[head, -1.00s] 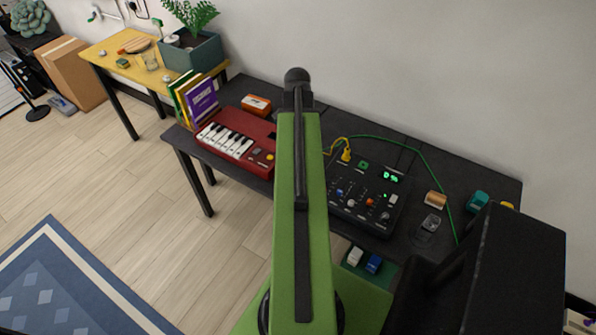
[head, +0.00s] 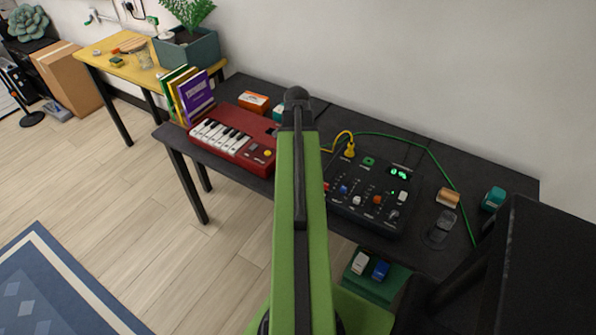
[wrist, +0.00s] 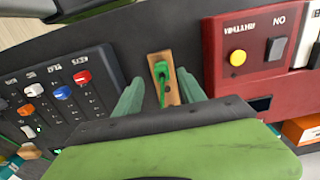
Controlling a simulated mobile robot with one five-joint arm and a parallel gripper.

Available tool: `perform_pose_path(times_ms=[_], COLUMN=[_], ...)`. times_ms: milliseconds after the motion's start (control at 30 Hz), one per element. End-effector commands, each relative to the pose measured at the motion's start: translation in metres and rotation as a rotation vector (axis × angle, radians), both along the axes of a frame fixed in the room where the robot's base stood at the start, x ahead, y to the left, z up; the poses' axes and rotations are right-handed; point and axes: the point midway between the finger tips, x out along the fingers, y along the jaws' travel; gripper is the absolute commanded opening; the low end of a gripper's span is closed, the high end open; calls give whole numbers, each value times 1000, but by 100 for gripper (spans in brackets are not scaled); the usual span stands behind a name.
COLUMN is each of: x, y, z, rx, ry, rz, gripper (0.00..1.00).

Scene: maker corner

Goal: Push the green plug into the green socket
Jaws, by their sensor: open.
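The green plug (wrist: 161,70) sits upright in a small wooden block (wrist: 172,96) in the wrist view, with its green cable running down behind my gripper. My gripper (wrist: 160,82) is open, its two pale green fingers on either side of the block, apart from the plug. In the head view my arm hides the gripper, plug and block. The green socket (head: 369,161) is empty on the back part of the black mixer (head: 338,206), right of the yellow plug (head: 350,150). The wrist view shows part of the mixer (wrist: 100,75), but not the socket.
A red keyboard (head: 232,138) is left of my arm; it also shows in the wrist view (wrist: 225,50). A green cable (head: 432,153) crosses the back of the black desk. A wooden block (head: 447,197) and teal object (head: 493,199) lie right of the mixer.

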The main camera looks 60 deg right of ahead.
Motion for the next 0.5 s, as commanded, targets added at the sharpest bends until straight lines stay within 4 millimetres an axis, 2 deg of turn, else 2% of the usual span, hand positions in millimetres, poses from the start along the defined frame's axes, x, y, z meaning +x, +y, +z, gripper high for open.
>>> perform_pose_path(times_ms=[133, 367, 500], x=[1, 3, 3], y=[-1, -3, -2], z=[-12, -52, -54], rx=[0, 0, 0], ry=[0, 0, 0], rz=[0, 0, 0], gripper=[47, 47, 47])
